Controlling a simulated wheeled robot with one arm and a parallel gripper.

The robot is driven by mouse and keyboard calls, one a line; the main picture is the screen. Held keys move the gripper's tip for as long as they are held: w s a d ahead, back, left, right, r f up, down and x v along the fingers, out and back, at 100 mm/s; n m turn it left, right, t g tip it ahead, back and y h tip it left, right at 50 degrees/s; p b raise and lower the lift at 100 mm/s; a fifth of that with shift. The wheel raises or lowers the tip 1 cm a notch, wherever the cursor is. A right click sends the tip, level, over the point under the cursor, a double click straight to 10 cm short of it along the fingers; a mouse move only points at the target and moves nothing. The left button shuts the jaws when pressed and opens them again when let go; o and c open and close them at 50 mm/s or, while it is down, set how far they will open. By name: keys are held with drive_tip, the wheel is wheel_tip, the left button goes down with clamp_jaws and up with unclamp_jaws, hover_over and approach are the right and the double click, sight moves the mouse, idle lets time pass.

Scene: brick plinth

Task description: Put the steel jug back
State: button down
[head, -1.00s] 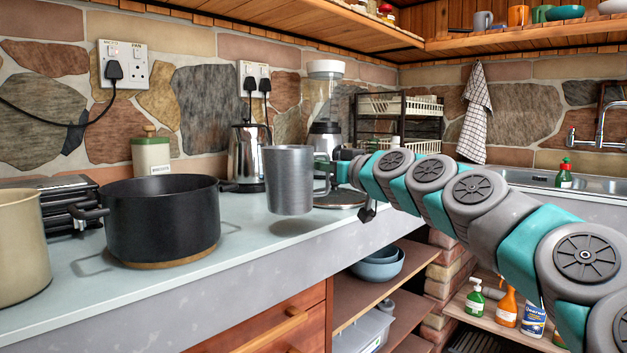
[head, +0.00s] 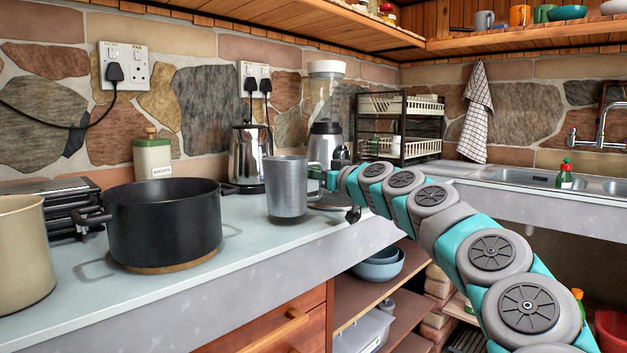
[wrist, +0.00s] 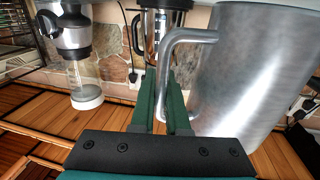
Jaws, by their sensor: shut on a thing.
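The steel jug (head: 287,187) is a grey metal cylinder with a handle on its right side. It is upright at the front part of the counter (head: 245,235), its base at or just above the surface; I cannot tell if it touches. My gripper (head: 326,180) comes from the right and is shut on the jug's handle. In the wrist view, the green fingers (wrist: 168,88) close around the handle, and the jug (wrist: 255,70) fills the right side.
A black pot (head: 163,222) stands left of the jug, with a cream pot (head: 20,255) beyond it. A kettle (head: 248,158) and a blender (head: 325,125) stand behind. A round mat (head: 330,206) lies under my gripper. Clear counter lies between pot and jug.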

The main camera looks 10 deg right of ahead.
drive_tip(key=shift+a+f, duration=0.1)
drive_tip(key=shift+f, duration=0.85)
drive_tip(key=shift+f, duration=0.2)
drive_tip(key=c, duration=0.9)
unclamp_jaws()
drive_tip(key=shift+r, duration=0.15)
drive_tip(key=shift+r, duration=0.2)
drive_tip(key=b+v, duration=0.2)
drive_tip(key=v, duration=1)
drive_tip(key=shift+f, duration=0.15)
